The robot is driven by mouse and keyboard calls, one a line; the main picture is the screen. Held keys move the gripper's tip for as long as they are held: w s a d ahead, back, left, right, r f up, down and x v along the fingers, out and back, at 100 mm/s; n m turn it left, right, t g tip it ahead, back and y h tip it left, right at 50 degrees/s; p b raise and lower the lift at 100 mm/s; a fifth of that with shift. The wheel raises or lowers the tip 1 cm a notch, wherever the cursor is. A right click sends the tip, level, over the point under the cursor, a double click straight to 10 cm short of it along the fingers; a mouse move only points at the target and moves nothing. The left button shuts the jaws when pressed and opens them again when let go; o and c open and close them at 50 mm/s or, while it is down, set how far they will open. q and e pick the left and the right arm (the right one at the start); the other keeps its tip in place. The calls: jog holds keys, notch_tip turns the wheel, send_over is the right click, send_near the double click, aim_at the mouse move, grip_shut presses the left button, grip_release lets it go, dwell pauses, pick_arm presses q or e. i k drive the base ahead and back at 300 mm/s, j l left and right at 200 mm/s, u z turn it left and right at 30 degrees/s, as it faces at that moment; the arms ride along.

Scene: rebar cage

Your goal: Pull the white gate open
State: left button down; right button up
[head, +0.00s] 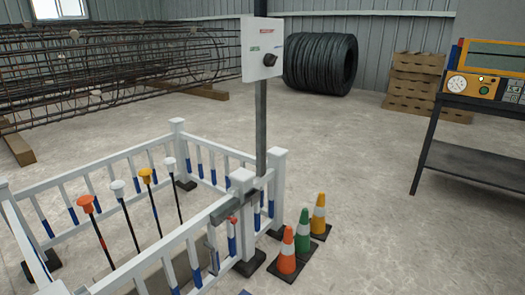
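A white picket enclosure with blue lower bars stands in the lower left of the head view. Its near side, which looks like the white gate (168,246), runs from the bottom edge up to a white post (242,190). A grey metal bar (236,207) and a small red part (233,219) sit at that post. A second white post (277,185) stands just right of it. The gate appears in line with the posts; I cannot tell whether it is latched. The gate's lower near end is cut off by the frame. Neither of my grippers is in view.
Several coloured-top poles (146,176) stand inside the enclosure. Orange (287,251), green (302,230) and yellow (319,214) cones stand right of the posts. A control box (262,48) rises on a pole behind. A dark table (470,163) is at right; open floor lies between.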

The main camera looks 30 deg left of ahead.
aim_at(212, 217)
jog(key=u, duration=1.65)
